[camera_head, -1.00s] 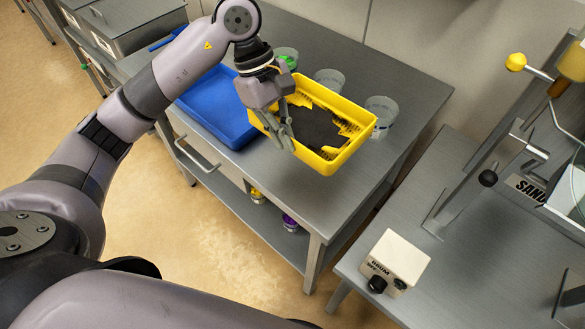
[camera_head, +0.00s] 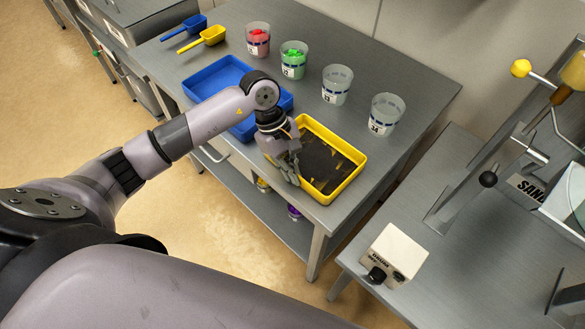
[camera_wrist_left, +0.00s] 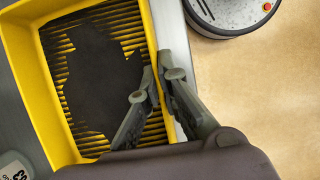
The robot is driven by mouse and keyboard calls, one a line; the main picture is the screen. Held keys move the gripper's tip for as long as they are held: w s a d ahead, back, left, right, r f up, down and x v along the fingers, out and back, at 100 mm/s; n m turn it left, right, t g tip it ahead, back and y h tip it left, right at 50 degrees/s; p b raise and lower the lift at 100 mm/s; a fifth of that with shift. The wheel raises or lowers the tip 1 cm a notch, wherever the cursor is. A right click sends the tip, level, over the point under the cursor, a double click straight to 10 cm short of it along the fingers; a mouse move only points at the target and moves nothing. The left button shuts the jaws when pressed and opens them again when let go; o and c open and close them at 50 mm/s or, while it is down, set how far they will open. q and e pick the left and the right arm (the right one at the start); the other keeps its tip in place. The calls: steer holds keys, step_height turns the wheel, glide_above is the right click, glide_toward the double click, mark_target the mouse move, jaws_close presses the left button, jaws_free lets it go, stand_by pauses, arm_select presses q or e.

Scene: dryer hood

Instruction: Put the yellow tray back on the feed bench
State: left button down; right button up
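The yellow tray (camera_head: 337,138) is at the front right of the steel bench (camera_head: 420,82), on or very close to its top. A dark patchy layer covers much of its ribbed floor. My left gripper (camera_head: 294,178) is at the tray's left-front wall. In the left wrist view, my left gripper (camera_wrist_left: 157,68) has one finger inside and one outside the wall of the yellow tray (camera_wrist_left: 28,85), and the fingertips close on that wall. Whether the tray's underside touches the bench is hard to tell. My right gripper is not in view.
A blue tray (camera_head: 212,75) lies left of the yellow tray, partly behind my arm. Several labelled cups stand behind, including an empty one (camera_head: 386,115) near the tray. Blue (camera_head: 193,25) and yellow (camera_head: 212,36) scoops lie at the back left. A white control box (camera_head: 395,255) is on the right-hand table.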

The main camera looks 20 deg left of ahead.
arm_select(q)
steer(key=shift+f+b, duration=0.15)
steer(key=shift+b, duration=0.15)
steer(key=c, duration=1.8)
jaws_free()
steer(key=shift+r, duration=0.35)
steer(key=b+v, duration=0.3)
steer(key=v, duration=0.7)
steer(key=shift+a+r, duration=0.2)
steer(key=shift+r, duration=0.1)
steer(key=shift+a+r, duration=0.15)
steer(key=shift+r, duration=0.35)
